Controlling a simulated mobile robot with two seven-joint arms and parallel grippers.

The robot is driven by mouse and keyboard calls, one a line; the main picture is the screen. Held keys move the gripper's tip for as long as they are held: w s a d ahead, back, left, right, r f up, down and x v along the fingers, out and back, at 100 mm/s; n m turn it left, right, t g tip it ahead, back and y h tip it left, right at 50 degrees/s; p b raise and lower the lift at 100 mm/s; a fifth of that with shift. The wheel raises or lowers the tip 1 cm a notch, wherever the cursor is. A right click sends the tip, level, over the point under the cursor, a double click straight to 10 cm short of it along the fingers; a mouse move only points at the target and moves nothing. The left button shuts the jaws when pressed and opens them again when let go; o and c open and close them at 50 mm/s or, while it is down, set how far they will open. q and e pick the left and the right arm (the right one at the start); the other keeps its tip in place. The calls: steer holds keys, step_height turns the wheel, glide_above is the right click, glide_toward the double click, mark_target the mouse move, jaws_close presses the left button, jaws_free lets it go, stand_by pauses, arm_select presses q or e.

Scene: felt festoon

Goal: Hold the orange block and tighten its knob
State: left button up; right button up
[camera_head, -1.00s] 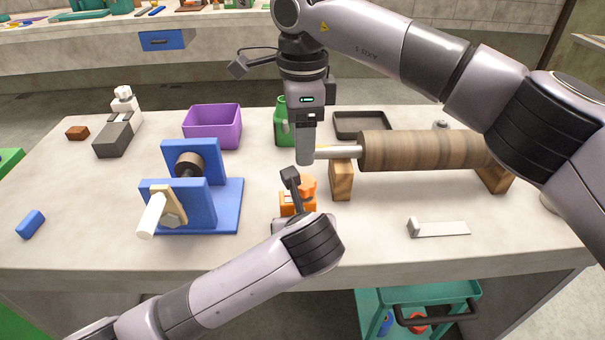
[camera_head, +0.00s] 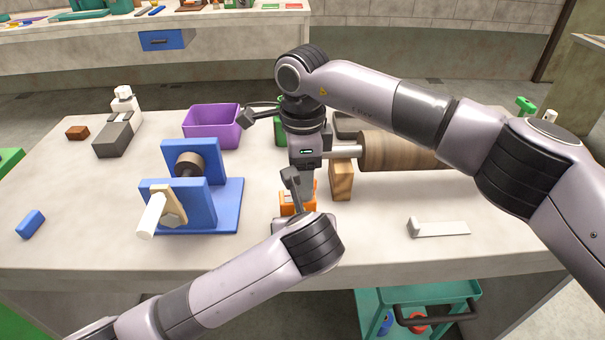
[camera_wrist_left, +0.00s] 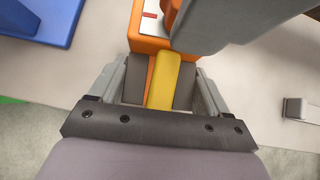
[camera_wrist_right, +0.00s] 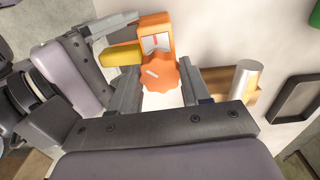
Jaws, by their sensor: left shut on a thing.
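The orange block (camera_head: 288,207) stands on the table's front middle; it also shows in the left wrist view (camera_wrist_left: 152,44). A yellow bar (camera_wrist_left: 164,78) sticks out of it, and my left gripper (camera_wrist_left: 162,70) is shut on that bar. The orange lobed knob (camera_wrist_right: 158,73) has a white mark on its top. My right gripper (camera_wrist_right: 160,80) points down over the knob, open, with one finger on each side. I cannot tell whether the fingers touch it. In the head view my right gripper (camera_head: 303,194) hides the knob. A white dial with a red mark (camera_wrist_right: 155,41) is on the block.
A blue stand (camera_head: 215,215) with a white handle is left of the block. A wooden roller (camera_head: 400,150) on wooden supports (camera_head: 341,180) is close on the right. A purple bin (camera_head: 212,125) stands behind.

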steer(key=shift+m, duration=0.3)
steer(key=m, duration=0.3)
steer(key=shift+m, duration=1.9)
steer(key=o, duration=0.8)
step_height(320, 180, up, 12)
